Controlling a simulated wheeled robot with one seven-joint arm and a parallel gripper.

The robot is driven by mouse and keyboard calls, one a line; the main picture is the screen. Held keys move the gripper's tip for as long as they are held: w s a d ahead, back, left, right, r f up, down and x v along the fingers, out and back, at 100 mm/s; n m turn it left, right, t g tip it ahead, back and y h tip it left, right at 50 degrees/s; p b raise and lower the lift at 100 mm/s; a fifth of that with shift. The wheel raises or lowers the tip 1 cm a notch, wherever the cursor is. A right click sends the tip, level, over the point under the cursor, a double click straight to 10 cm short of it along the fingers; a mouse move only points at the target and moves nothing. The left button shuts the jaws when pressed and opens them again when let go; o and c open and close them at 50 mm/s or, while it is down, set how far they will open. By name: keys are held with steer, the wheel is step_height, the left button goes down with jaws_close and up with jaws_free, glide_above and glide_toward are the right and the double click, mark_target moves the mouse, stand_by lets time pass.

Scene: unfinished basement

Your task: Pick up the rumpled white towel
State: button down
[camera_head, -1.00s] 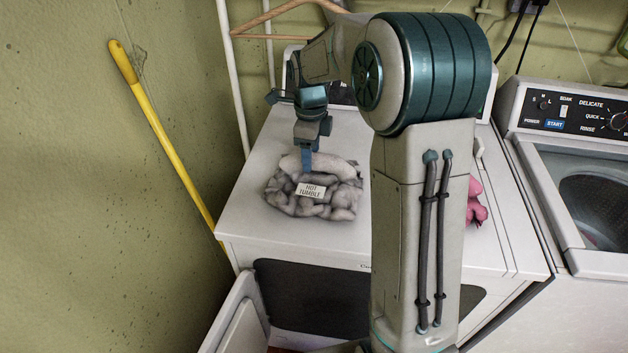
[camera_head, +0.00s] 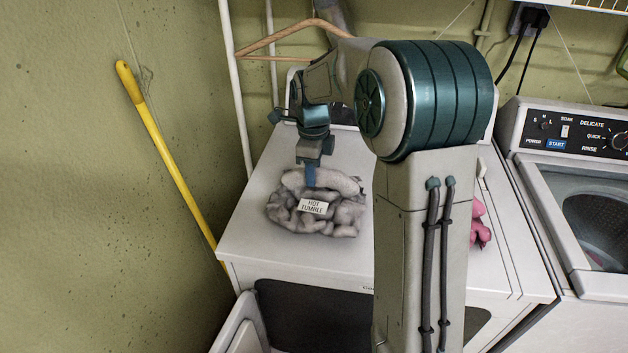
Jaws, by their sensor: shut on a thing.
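The rumpled white towel (camera_head: 335,222) lies in a greyish-white heap on top of the white dryer (camera_head: 262,238). A small label reading "HOT TUMBLE" (camera_head: 313,207) sits on its front. My gripper (camera_head: 310,180) points down into the top of the heap and is shut on the towel. The fingertips are partly sunk in the folds, so their exact hold is hidden. The towel appears to rest on the dryer top.
A pink item (camera_head: 479,222) is half hidden behind my arm on the dryer's right. A washer (camera_head: 570,170) with an open lid stands at right. A yellow pole (camera_head: 165,150) leans on the left wall. A wooden hanger (camera_head: 290,38) hangs behind. The dryer door (camera_head: 243,325) is open below.

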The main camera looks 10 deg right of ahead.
steer(key=r, duration=0.1)
steer(key=d+r, duration=0.1)
steer(key=r, duration=0.1)
steer(key=shift+s+r+b, duration=0.15)
steer(key=shift+s+b, duration=0.05)
steer(key=shift+b, duration=0.1)
steer(key=s+d+r+b, duration=0.1)
steer(key=s+d+r, duration=0.3)
steer(key=d, duration=0.5)
step_height(320, 180, up, 2)
steer(key=shift+d+r, duration=0.15)
steer(key=shift+d, duration=0.25)
steer(key=c, duration=1.8)
jaws_free()
